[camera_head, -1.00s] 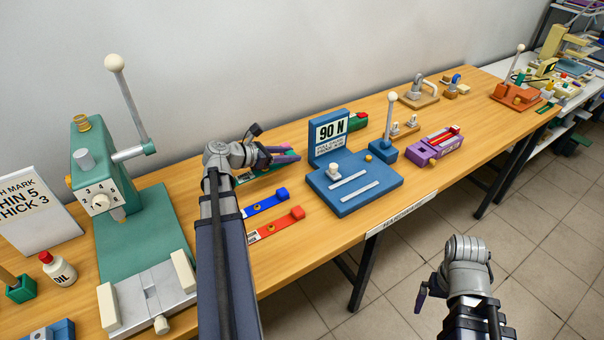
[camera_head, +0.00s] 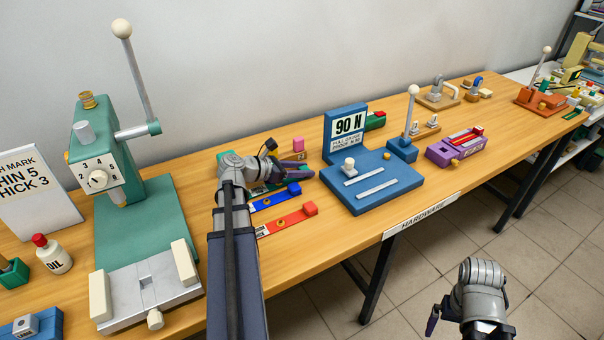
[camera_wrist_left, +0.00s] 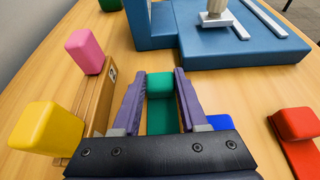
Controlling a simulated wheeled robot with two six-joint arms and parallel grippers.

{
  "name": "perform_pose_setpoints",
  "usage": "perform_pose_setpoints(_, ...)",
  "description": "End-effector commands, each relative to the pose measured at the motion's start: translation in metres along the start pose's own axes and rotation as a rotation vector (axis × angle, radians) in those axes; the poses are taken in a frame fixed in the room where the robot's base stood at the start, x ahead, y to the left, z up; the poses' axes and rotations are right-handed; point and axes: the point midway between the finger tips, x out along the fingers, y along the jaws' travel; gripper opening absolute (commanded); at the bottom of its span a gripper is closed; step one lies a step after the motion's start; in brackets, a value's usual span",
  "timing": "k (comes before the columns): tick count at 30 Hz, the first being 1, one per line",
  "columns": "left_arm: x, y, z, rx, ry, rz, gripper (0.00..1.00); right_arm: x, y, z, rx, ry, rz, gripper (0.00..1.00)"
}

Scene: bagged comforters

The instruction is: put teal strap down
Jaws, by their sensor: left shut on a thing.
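The teal strap shows in the left wrist view with its block end (camera_wrist_left: 160,84) between the purple fingers of my left gripper (camera_wrist_left: 160,88). Its flat part runs back toward the wrist. My left gripper (camera_head: 296,172) is shut on that block. In the head view the arm and fingers hide most of the strap, and I cannot tell whether it touches the table. The blue strap (camera_head: 274,199) and red strap (camera_head: 287,221) lie on the table just in front of the gripper. My right gripper (camera_head: 433,320) hangs at lower right, with its jaw opening unclear.
A pink block (camera_wrist_left: 86,50) and yellow block (camera_wrist_left: 46,129) sit along a wooden holder left of the gripper in the wrist view. The blue 90 N stand (camera_head: 375,185) is to the right, the teal press (camera_head: 140,235) to the left. Bare table (camera_head: 330,235) lies in front.

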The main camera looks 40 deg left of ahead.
Motion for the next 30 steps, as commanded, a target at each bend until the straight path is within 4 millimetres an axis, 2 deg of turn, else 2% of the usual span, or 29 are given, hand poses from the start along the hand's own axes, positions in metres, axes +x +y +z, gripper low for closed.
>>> perform_pose_setpoints(7,0.001,0.000,-0.003,0.000,0.000,0.000,0.00,0.003,0.000,0.000,0.000,0.000,0.000,1.00)
perform_pose_setpoints(8,0.001,0.000,-0.003,0.000,0.000,0.000,0.44,0.003,0.000,0.000,0.000,0.000,0.000,1.00)
perform_pose_setpoints(15,0.001,0.000,-0.002,0.000,0.000,0.000,0.71,0.002,0.000,0.000,0.000,0.000,0.000,1.00)
perform_pose_setpoints(26,-0.002,0.000,0.004,0.000,0.000,0.000,0.73,-0.004,0.000,0.000,0.000,0.000,0.000,1.00)
perform_pose_setpoints(30,-0.026,0.000,0.004,-0.002,0.000,0.004,0.73,-0.014,0.001,0.001,0.000,0.000,0.000,1.00)
